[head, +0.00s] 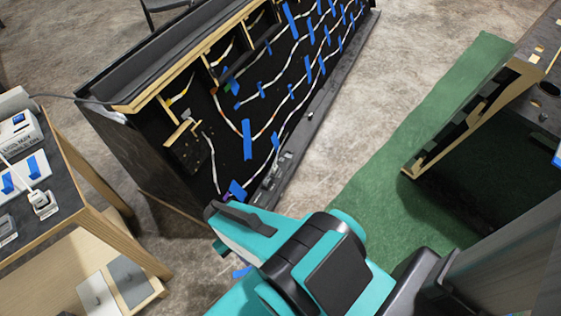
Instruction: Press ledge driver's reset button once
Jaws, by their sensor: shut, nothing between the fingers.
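The long black console (130,150) stands open toward me, with white LED strips and blue tape on its inner panel. A dark ledge (318,108) runs along its lower edge. A small grey device (272,178) sits near the ledge's near end; it may be the ledge driver, but it is too small to tell. I cannot make out a reset button. My teal gripper (212,210) reaches up and left, its dark tip near the console's near lower corner. It looks shut and empty. Whether the tip touches anything is unclear, and my arm hides the floor below it.
A wooden table (105,192) at left holds white devices and blue-taped pieces, with panels on its lower shelf. A green mat (395,165) covers the floor at right. A wooden-edged cabinet (480,105) stands at right. Concrete floor between console and mat is clear.

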